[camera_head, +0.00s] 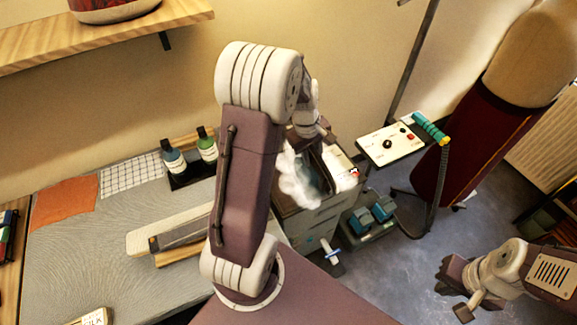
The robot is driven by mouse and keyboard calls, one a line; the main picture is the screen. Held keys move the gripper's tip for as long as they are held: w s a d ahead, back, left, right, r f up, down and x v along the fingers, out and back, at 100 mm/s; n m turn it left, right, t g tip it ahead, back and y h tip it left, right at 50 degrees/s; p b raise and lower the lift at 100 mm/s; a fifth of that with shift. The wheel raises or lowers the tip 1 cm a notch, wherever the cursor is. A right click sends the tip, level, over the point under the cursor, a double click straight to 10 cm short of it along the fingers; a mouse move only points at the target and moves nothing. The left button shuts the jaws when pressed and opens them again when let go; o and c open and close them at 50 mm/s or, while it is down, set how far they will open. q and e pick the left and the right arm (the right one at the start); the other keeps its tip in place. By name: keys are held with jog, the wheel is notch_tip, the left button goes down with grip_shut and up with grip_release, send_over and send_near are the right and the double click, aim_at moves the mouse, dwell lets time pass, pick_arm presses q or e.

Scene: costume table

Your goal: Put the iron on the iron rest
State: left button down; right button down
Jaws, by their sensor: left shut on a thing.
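My left arm rises through the middle of the head view and bends over. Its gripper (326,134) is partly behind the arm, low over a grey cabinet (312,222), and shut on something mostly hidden. A white piece with a small red mark (342,166) shows just below the gripper; I cannot tell whether it is the iron. White, cloud-like stuff (297,178) covers part of the cabinet top. No iron rest can be clearly made out. My right gripper (456,290) is at the lower right over the floor, away from the cabinet; its jaw opening is unclear.
A white control panel (388,144) with a teal handle (430,128) and a dark hose stands right of the cabinet. A dress form (490,130) stands far right.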

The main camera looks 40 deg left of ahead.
pick_arm(q)
jog(key=a+f+p, duration=0.1)
jog(key=a+f, duration=0.7)
jog(key=shift+s+f, duration=0.4)
jog(key=shift+s, duration=0.05)
jog(key=c, duration=1.5)
grip_release()
jog(key=shift+s+f, duration=0.1)
jog(key=shift+f, duration=0.05)
jog(key=o, duration=0.4)
